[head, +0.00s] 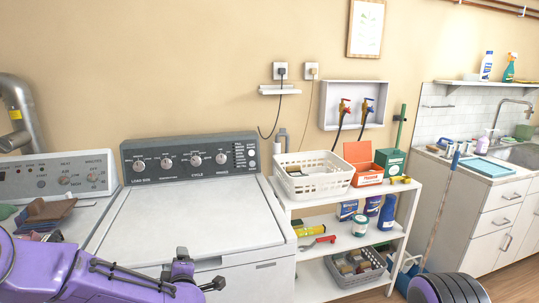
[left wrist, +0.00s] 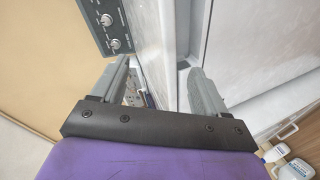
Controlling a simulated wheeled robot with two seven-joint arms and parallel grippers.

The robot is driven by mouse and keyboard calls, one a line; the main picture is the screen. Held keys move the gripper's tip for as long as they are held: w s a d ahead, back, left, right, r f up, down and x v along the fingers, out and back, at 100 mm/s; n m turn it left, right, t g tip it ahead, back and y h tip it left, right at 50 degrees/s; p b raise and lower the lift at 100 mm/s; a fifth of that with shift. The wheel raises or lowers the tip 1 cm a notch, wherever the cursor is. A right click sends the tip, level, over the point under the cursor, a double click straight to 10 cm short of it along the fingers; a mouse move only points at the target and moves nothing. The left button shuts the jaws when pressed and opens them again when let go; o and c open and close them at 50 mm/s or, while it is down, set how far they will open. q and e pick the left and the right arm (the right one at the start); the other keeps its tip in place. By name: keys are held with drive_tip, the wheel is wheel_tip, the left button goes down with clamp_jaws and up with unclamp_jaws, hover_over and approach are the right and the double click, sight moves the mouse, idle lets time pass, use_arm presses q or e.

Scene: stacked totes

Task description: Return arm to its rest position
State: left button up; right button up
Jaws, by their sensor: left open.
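My purple left arm (head: 120,283) reaches in from the lower left of the head view, in front of the two white machines. My right gripper is not in view.
A washer (head: 190,215) with a dark control panel stands ahead, beside another machine (head: 60,178) with clothes on it. A white shelf unit (head: 322,246) at its right holds a white basket (head: 299,187), a red box (head: 368,177) and a lower grey basket (head: 350,281).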

use_arm(q)
drive_tip(key=s+f+m+g+h, duration=0.35)
drive_tip(key=s+f+m, duration=0.45)
drive_tip(key=s+f, duration=0.95)
drive_tip(key=s+a+f+m+g, duration=0.1)
drive_tip(key=s+a+f+g, duration=0.1)
drive_tip(key=s, duration=0.5)
drive_tip(key=s+a+f+m+g, duration=0.1)
drive_tip(key=s+a+f+g, duration=0.1)
drive_tip(key=s+f, duration=0.2)
drive_tip(key=s+a+f+m+g+y, duration=0.1)
drive_tip(key=s+a+f+m+g, duration=0.1)
drive_tip(key=s, duration=0.8)
drive_tip(key=shift+s+f, duration=0.35)
drive_tip(key=shift+f, duration=0.55)
